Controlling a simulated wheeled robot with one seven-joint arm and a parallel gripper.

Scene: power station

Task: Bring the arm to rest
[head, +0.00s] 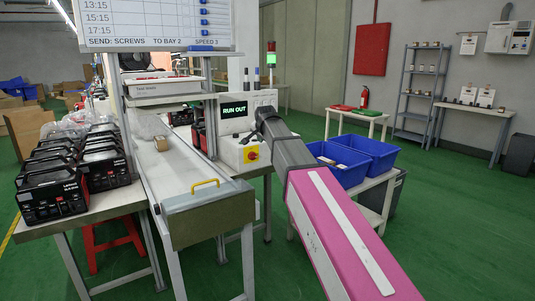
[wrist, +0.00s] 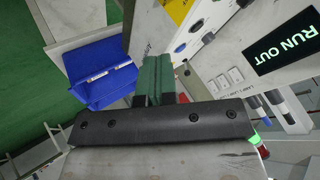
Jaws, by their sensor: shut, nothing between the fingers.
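My pink and grey arm reaches up from the lower right in the head view to the front of the white control box (head: 229,153).
Blue bins (head: 371,153) stand on a table right of my arm; a blue bin also shows in the wrist view (wrist: 85,57). A conveyor (head: 181,171) with a brown item (head: 160,143) is left. Black machines (head: 52,194) crowd the left table. Green floor is open at right.

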